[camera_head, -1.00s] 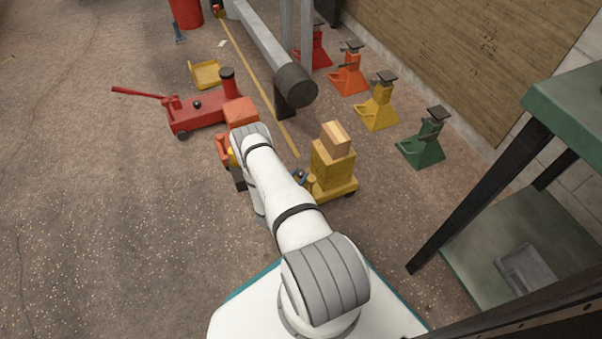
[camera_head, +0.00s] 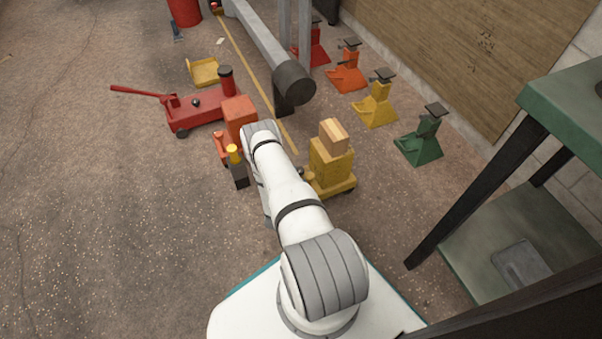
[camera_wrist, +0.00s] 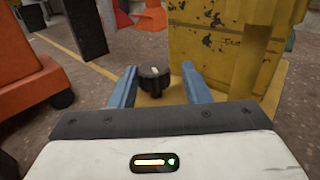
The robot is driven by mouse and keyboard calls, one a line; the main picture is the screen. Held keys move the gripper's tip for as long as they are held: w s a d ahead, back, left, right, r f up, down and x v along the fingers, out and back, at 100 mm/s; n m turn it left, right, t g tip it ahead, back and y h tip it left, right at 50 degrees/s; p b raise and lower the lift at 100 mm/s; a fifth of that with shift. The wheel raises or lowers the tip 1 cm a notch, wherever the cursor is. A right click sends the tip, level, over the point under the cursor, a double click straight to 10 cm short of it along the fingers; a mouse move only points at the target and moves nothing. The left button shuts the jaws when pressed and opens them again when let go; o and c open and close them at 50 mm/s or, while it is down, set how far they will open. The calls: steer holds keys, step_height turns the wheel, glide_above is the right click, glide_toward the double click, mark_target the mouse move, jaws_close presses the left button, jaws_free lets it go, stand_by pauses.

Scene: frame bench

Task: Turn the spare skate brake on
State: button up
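The yellow skate (camera_head: 330,175) stands on the floor just right of my arm in the head view, with a wooden block (camera_head: 334,137) on top. In the wrist view its worn yellow body (camera_wrist: 215,55) fills the upper right. A black ridged knob (camera_wrist: 154,80) sits on its low yellow plate. My gripper (camera_wrist: 158,70) is open, with one blue finger on each side of the knob and a gap to each; I cannot tell whether the fingertips reach past it. The head view mostly hides my gripper behind my arm.
An orange skate (camera_head: 239,112) stands left of my arm; its orange body shows at left in the wrist view (camera_wrist: 25,75). A red floor jack (camera_head: 200,108) is beyond. Several jack stands line the right wall, the green one (camera_head: 422,140) nearest. A green table (camera_head: 565,110) stands right.

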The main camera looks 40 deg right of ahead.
steer(key=shift+o, duration=1)
steer(key=shift+w, duration=0.15)
steer(key=shift+a+r, duration=0.1)
steer(key=shift+a, duration=0.15)
steer(key=p+v, duration=0.2)
steer(key=v, duration=0.5)
steer(key=shift+s+p, duration=0.25)
steer(key=shift+p, duration=0.15)
steer(key=shift+w+a+r, duration=0.1)
